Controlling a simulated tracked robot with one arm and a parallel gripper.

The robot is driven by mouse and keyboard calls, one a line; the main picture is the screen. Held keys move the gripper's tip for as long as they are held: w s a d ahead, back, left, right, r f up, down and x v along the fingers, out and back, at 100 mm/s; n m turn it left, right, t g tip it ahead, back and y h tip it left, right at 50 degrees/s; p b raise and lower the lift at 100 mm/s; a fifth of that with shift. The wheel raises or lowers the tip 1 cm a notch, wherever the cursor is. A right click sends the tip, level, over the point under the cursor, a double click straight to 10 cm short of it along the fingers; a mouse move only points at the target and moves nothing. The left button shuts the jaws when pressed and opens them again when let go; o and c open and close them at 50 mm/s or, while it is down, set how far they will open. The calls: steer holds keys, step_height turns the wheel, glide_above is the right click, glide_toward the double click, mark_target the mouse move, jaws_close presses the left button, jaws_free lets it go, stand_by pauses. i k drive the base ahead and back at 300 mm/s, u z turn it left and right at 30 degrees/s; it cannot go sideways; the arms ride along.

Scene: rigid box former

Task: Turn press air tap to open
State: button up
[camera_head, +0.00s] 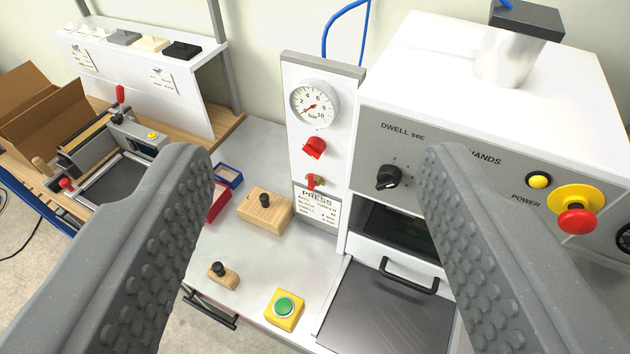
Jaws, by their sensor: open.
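The press air tap (315,181) is a small brass valve with a red handle, low on the upright white panel (293,75), just above the PRESS label. Its handle is small and I cannot tell its angle exactly. A red knob (314,148) sits above it, and a round pressure gauge (315,104) above that; its red needle points to the lower left, near the low end. My gripper (315,165) is open and empty. Its two grey fingers stand wide apart in the foreground, left and right of the tap in the picture, not touching it.
Right of the panel is the white press box with a black dwell knob (388,178), an emergency stop (576,220) and a drawer handle (409,278). On the bench are a wooden block (264,215), a smaller knobbed block (224,277) and a green button (284,306).

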mark_target(311, 186)
steer(key=k, duration=1.05)
steer(key=u, duration=0.55)
steer(key=i, duration=1.45)
steer(key=z, duration=0.8)
